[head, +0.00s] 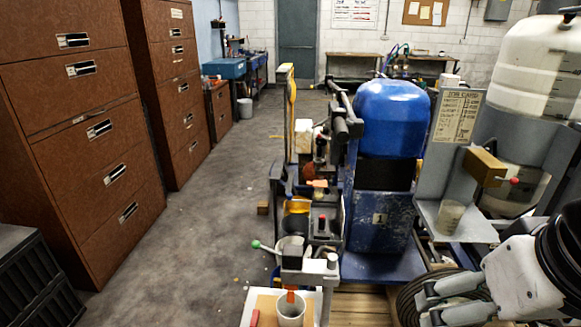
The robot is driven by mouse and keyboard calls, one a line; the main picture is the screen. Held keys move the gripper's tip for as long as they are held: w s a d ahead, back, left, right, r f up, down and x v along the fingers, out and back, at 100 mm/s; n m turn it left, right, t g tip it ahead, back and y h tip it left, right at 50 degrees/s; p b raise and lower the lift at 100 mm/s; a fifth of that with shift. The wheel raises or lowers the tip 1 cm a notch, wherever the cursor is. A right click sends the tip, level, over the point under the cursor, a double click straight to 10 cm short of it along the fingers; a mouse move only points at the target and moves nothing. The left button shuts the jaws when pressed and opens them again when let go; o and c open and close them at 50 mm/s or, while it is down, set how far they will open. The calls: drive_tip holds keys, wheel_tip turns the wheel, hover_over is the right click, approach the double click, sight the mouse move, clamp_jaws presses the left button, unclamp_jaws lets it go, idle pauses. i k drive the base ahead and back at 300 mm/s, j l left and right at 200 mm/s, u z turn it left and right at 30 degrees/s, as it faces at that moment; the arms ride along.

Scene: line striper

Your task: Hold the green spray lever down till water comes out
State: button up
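The green spray lever (256,244) shows as a green ball on a thin pale rod. The rod juts left from a small dark block on the blue machine. Below the block, an orange nozzle (291,296) points down into a grey-white cup (290,314) on a white ledge. No water is visible at the nozzle. My gripper (421,306) is at the lower right, well to the right of the lever and not touching it. Its fingers are apart, with nothing seen between them.
A tan block with a red knob (514,181) and a cup (449,216) below it are at the right. The blue machine (390,120) stands behind the lever. Brown cabinets (90,110) line the left. The floor (190,250) between is clear.

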sight(255, 245)
drive_tip(key=j+u, duration=0.1)
drive_tip(key=j, duration=0.3)
drive_tip(key=i+j+u, duration=0.15)
drive_tip(key=j, duration=0.25)
drive_tip(key=j+u, duration=0.1)
drive_tip(key=j, duration=0.25)
drive_tip(key=i+j+u, duration=0.1)
drive_tip(key=j, duration=0.3)
drive_tip(key=i, duration=0.05)
